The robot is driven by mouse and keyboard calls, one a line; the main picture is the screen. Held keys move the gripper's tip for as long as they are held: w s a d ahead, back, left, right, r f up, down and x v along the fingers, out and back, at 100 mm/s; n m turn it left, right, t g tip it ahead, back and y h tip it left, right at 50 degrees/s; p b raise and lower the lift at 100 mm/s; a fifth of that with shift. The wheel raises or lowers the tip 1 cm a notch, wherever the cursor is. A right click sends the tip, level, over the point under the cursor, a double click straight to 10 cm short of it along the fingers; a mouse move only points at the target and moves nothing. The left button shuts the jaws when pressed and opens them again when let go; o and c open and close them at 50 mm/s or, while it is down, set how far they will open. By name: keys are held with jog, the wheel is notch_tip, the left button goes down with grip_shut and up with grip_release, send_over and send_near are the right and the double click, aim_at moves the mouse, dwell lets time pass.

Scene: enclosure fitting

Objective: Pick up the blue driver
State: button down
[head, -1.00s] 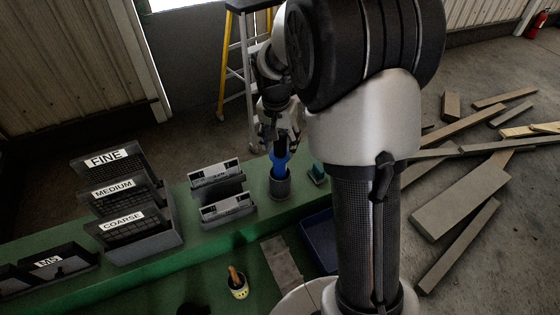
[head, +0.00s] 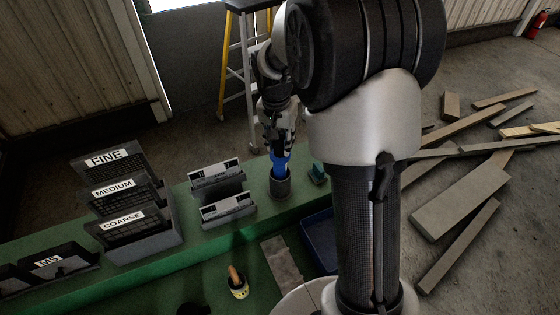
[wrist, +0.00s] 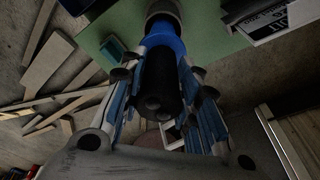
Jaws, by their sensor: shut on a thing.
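The blue driver (head: 280,164) stands upright with its lower end inside a dark round holder (head: 280,187) on the green bench. My gripper (head: 279,146) is above the holder, with its fingers around the driver's upper part. In the wrist view, the driver (wrist: 164,45) shows a blue body and a black end that lies between the two fingers of my gripper (wrist: 160,95). The fingers are shut on it. The driver's lower tip is hidden in the holder.
A grey two-tier box rack (head: 222,195) stands left of the holder, and a labelled FINE, MEDIUM, COARSE rack (head: 130,215) is farther left. A small teal block (head: 317,172) lies right of the holder. A blue tray (head: 318,240) and a yellow pot (head: 238,285) are nearer.

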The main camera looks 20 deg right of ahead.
jog(key=shift+w+r, duration=0.1)
jog(key=shift+r, duration=0.1)
dwell(0.3)
jog(key=shift+r, duration=0.55)
notch_tip(320, 180, up, 22)
jog(key=p, duration=0.4)
jog(key=shift+f+p, duration=0.15)
jog(key=shift+p, duration=0.15)
jog(key=shift+f, duration=0.1)
